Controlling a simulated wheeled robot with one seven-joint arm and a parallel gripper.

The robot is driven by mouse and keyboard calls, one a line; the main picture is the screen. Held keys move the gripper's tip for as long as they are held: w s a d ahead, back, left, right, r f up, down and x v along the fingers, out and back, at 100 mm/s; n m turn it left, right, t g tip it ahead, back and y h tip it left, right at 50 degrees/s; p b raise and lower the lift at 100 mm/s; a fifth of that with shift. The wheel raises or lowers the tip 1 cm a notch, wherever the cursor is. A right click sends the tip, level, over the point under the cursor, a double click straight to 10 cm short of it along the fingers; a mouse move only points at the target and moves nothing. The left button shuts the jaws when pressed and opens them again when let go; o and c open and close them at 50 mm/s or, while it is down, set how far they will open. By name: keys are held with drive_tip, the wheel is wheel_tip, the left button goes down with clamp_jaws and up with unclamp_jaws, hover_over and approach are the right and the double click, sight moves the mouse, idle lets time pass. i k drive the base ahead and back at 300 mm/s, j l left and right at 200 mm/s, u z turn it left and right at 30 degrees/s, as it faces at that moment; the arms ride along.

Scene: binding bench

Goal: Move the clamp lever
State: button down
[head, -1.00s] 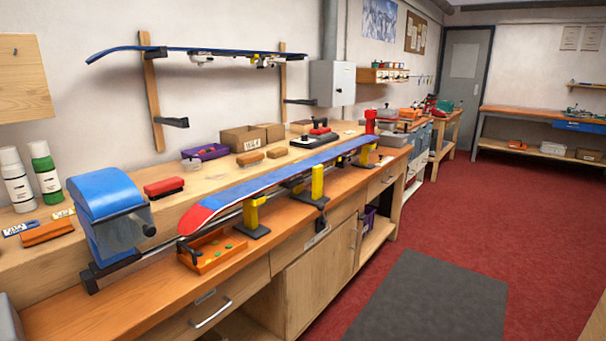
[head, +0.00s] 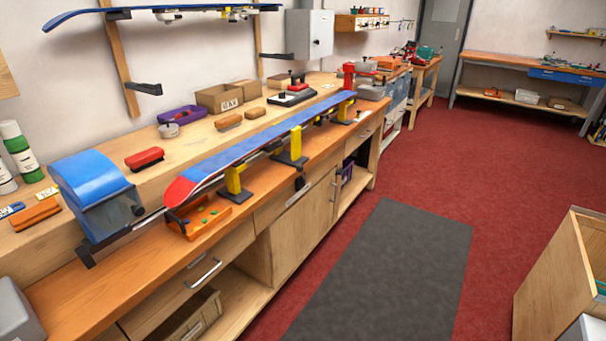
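A blue ski with a red tip (head: 262,137) lies along the bench on yellow clamp supports with black bases. The near support (head: 234,181) stands by the red tip, the middle support (head: 296,144) under the ski's mid-length, and the far support (head: 344,110) near the other end. A small dark part (head: 300,183) hangs at the bench's front edge below the middle support. It may be the clamp lever, but it is too small to tell its position. My gripper is not in view.
The wooden bench (head: 75,290) runs along the wall. A blue machine (head: 92,185) stands left of the ski, and an orange tray (head: 200,216) lies under its tip. A grey mat (head: 385,265) lies clear on the red floor. A wooden cabinet (head: 555,275) stands at right.

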sight(300, 168)
drive_tip(key=i+j+u, duration=0.25)
drive_tip(key=i, duration=0.8)
drive_tip(key=i+j+u, duration=0.2)
drive_tip(key=i, duration=0.8)
drive_tip(key=l, duration=0.1)
